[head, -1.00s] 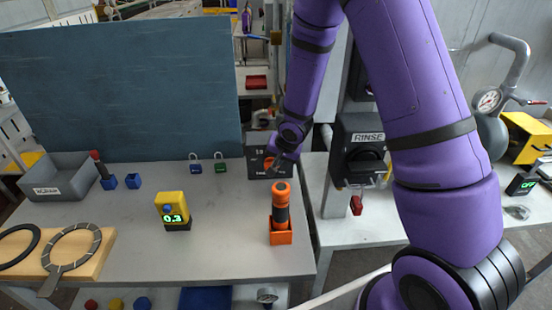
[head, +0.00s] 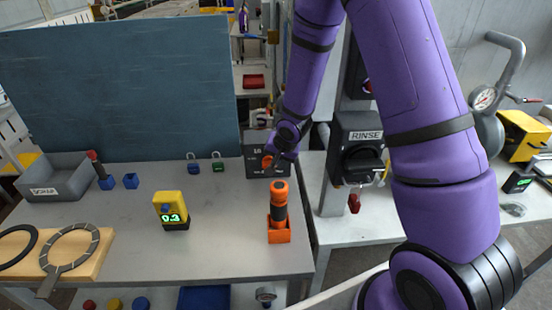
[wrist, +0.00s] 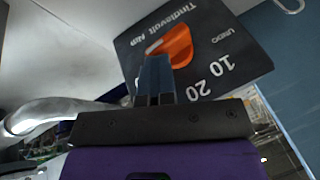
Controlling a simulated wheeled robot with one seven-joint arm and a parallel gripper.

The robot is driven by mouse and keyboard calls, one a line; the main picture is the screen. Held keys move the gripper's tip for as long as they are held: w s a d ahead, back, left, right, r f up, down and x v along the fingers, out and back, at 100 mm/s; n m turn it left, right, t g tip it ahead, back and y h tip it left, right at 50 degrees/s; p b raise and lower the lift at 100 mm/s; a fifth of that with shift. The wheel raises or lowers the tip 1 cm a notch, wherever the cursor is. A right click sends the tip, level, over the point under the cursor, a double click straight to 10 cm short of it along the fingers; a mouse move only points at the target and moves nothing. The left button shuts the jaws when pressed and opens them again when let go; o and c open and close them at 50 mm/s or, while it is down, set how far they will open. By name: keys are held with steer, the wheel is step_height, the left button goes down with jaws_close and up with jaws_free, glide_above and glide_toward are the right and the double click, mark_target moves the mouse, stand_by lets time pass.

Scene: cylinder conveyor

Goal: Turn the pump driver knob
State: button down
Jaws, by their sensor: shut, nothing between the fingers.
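The pump driver is a dark box (head: 257,168) at the back right of the grey table. Its orange knob (wrist: 172,47) fills the middle of its face in the wrist view, with 10 and 20 printed beside it. In the head view the knob is partly hidden by my gripper (head: 272,165). My gripper (wrist: 154,72) is shut and empty. Its fingertips are right at the knob's lower edge in the wrist view; I cannot tell whether they touch it.
An orange-and-black tool stands in an orange holder (head: 279,236) in front of the box. Two small padlocks (head: 218,164) stand to its left. A yellow meter (head: 171,209) is mid-table. A RINSE unit (head: 360,150) is to the right. The front middle of the table is clear.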

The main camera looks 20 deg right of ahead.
steer(key=shift+s+d+f, duration=0.2)
steer(key=shift+s+d, duration=0.1)
steer(key=shift+d, duration=0.05)
steer(key=a+v, duration=0.1)
steer(key=v, duration=0.7)
steer(key=shift+w+d+r, duration=0.25)
steer(key=shift+d+r, duration=0.2)
